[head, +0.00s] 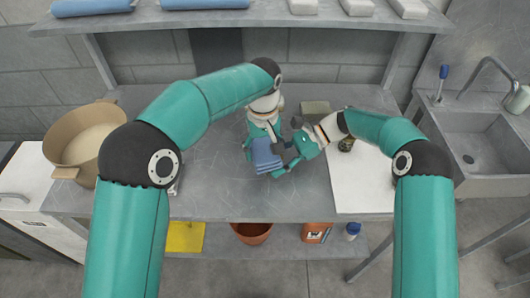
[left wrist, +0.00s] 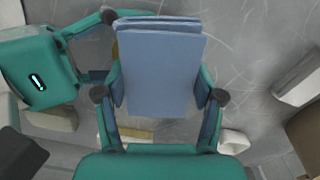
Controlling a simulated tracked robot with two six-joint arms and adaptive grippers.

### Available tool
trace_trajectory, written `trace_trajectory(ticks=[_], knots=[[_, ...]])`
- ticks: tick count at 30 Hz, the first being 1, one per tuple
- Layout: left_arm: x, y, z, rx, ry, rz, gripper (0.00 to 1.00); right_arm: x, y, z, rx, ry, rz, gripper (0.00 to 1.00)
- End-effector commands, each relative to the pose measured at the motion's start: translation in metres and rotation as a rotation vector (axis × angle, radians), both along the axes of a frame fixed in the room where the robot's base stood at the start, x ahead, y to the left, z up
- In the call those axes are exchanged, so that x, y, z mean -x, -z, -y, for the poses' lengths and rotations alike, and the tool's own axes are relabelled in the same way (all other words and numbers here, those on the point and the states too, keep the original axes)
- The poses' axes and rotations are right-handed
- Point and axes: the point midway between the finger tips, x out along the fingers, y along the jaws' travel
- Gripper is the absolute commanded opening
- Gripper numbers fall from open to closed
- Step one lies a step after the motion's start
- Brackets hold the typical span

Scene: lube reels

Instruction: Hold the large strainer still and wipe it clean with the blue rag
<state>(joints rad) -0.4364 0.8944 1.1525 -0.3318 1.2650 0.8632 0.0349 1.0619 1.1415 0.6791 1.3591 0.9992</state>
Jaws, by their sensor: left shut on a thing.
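My left gripper (head: 264,146) is shut on a folded blue rag (head: 267,157) over the middle of the steel counter. The rag (left wrist: 162,65) fills the space between both fingers in the left wrist view. My right gripper (head: 292,155) is just to the right of the rag and close to it. In the left wrist view the right gripper (left wrist: 98,50) comes in from the left, its fingers partly behind the rag and left gripper. I cannot make out the large strainer for certain; a small brownish edge shows beside the rag in the left wrist view.
A large tan pot (head: 78,148) stands at the left. A white board (head: 358,185) lies right of centre, with a small dark jar (head: 346,144) at its edge. A greenish block (head: 315,107) is at the back. The sink (head: 480,140) is far right. The front counter middle is clear.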

Motion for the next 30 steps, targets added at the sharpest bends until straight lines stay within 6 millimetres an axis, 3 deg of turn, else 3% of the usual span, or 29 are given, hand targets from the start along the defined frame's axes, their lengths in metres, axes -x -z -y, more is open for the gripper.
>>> trace_trajectory(ticks=[16, 30], knots=[[-0.008, -0.003, -0.005, 0.000, 0.000, 0.001, 0.40, 0.000, 0.000, 0.000, 0.000, 0.000, 0.000, 0.35], [0.000, -0.052, -0.027, 0.001, 0.000, 0.003, 0.40, 0.000, 0.000, 0.000, 0.000, 0.000, 0.000, 0.35]])
